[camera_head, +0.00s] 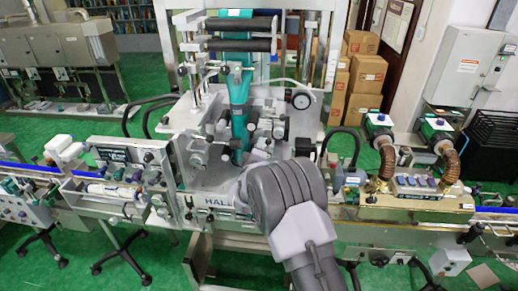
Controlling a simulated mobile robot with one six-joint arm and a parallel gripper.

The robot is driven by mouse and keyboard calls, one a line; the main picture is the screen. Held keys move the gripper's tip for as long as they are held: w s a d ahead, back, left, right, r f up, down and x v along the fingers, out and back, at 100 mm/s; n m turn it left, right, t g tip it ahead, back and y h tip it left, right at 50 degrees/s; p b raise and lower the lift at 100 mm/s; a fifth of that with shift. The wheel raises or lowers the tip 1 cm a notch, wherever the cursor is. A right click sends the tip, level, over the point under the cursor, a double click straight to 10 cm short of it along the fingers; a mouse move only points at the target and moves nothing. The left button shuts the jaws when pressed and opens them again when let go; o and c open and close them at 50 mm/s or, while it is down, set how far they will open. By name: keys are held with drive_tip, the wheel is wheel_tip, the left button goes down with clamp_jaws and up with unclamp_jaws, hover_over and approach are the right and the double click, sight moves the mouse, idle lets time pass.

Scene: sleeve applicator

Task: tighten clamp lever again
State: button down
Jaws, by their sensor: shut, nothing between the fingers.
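The sleeve applicator (180,118) stands in the middle, a pale metal machine with a teal sleeve web (238,92) running down its centre. Several small dark knobs and rollers (278,130) sit around the web. I cannot tell which of these is the clamp lever, or how it is turned. My grey arm reaches up from the bottom edge, and its rounded wrist covers the machine's lower right front. My gripper is hidden behind the wrist, so its fingers and any contact with the lever do not show.
A conveyor (497,210) runs across left and right. Brown ribbed hoses (386,162) rise at the right. Cardboard boxes (362,72) stand behind.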

drive_tip(key=d+m+b, duration=0.1)
drive_tip(key=m+b, duration=0.1)
drive_tip(key=b, duration=0.2)
drive_tip(key=d+m+b, duration=0.1)
drive_tip(key=m+b, duration=0.2)
drive_tip(key=b, duration=0.1)
drive_tip(key=d+m+b, duration=0.2)
drive_tip(key=b, duration=0.3)
drive_tip(key=shift+s+m, duration=0.1)
drive_tip(key=shift+m, duration=0.2)
